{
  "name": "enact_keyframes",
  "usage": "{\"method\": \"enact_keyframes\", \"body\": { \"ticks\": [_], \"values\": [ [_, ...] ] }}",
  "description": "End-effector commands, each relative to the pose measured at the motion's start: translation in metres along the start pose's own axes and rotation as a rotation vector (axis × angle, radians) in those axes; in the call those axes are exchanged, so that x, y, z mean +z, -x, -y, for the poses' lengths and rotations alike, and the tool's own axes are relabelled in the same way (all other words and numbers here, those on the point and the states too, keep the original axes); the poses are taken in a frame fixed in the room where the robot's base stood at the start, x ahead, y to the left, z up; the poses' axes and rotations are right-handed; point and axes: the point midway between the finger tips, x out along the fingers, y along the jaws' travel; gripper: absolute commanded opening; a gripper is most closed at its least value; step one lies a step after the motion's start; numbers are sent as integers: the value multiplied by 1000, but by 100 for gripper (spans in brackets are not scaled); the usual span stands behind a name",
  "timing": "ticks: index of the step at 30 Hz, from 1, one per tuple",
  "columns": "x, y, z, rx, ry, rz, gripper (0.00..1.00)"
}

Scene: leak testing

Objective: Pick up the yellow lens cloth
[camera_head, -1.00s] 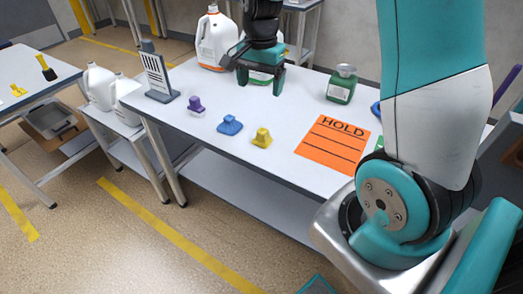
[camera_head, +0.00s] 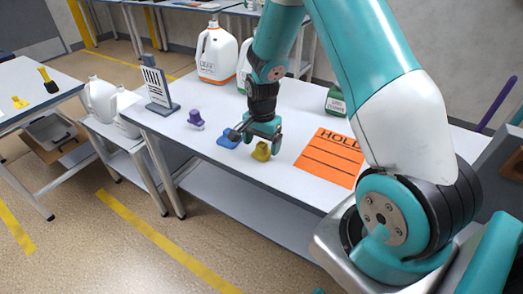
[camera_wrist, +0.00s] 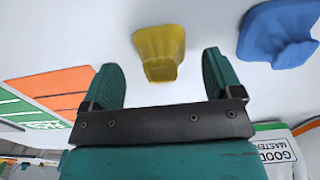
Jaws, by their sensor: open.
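The yellow lens cloth (camera_head: 262,152) is a small bunched piece on the white table, left of the orange HOLD sheet. My gripper (camera_head: 262,140) is just above and beside it in the head view, with the fingers pointing down. In the wrist view the cloth (camera_wrist: 160,50) lies beyond the fingertips, roughly in line with the gap between the teal fingers (camera_wrist: 163,75). The fingers are spread apart with nothing between them. The exact height above the cloth cannot be told.
A blue cloth (camera_head: 228,138) lies close by on the left, partly behind my gripper; a purple one (camera_head: 196,119) is farther left. The orange HOLD sheet (camera_head: 325,165) lies flat to the right. White jugs (camera_head: 216,55) and a sign stand (camera_head: 158,90) are behind.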

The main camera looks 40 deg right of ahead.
Motion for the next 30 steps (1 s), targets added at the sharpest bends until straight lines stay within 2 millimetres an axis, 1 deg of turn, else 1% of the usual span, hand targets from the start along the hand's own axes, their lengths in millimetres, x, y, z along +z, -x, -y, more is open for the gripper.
{"method": "enact_keyframes", "body": {
  "ticks": [3, 6, 13, 14, 15, 20, 21, 30],
  "values": [
    [0, -17, 0, 2, 0, 1, 85],
    [-1, -24, 0, 0, 0, 0, 85],
    [-1, -26, 1, -1, 0, -1, 85],
    [-1, -26, 1, -1, 0, -1, 80],
    [-1, -26, 1, -1, 0, 0, 71],
    [-1, -26, 0, -1, 0, 0, 35],
    [-1, -26, 0, 0, 0, 0, 32],
    [-1, -24, 1, -1, 0, 0, 32]
  ]
}}
